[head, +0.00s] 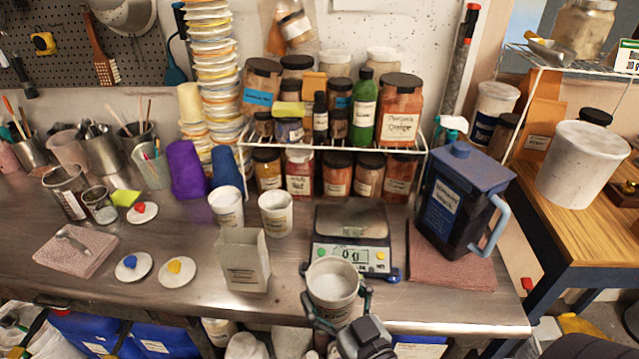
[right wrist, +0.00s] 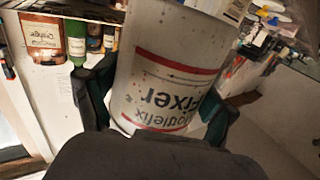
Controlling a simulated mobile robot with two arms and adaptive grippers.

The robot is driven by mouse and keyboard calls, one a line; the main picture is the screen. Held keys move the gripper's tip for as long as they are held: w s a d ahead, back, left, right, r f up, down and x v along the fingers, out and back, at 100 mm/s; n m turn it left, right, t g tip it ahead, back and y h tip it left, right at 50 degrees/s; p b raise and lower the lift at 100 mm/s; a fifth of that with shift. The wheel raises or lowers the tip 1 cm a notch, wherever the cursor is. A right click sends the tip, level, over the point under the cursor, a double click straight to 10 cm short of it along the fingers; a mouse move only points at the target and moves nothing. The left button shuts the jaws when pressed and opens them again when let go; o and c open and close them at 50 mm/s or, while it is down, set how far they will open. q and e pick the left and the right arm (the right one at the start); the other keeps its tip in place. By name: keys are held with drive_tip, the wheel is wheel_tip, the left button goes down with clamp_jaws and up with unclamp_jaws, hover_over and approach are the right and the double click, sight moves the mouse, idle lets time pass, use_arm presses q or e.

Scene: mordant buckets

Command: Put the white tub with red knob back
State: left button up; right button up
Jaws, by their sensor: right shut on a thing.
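My right gripper (head: 338,304) is shut around an open white tub (head: 333,279) in front of the scale at the bench's front edge. The tub has no lid on, and pale powder shows inside. In the right wrist view the tub (right wrist: 165,75) appears inverted, with a red-banded "Fixer" label, between the two dark fingers. A white lid with a red knob (head: 141,211) lies on the bench at the left. Lids with a blue knob (head: 133,266) and a yellow knob (head: 176,270) lie nearer the front. My left gripper is not in view.
A scale (head: 350,238) reading 0 g stands behind the held tub. Two white tubs (head: 226,206) (head: 276,213) and a pale box (head: 243,262) stand left of it. A dark blue jug (head: 462,200) stands right. A rack of jars (head: 335,148) is behind.

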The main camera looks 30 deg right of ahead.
drive_tip(key=w+d+r+m+h+p, duration=0.2)
drive_tip(key=w+d+r+h, duration=0.1)
drive_tip(key=w+d, duration=0.6)
drive_tip(key=w+d+r+m+g+h+p, duration=0.1)
drive_tip(key=w+d+r+m+h+p, duration=0.1)
drive_tip(key=w+d, duration=0.7)
drive_tip(key=w+r+h+p, duration=0.1)
drive_tip(key=w, duration=0.4)
drive_tip(key=shift+d+r, duration=0.25)
drive_tip(key=shift+r, duration=0.1)
drive_tip(key=shift+f+b, duration=0.95)
drive_tip(key=shift+f, duration=3.85)
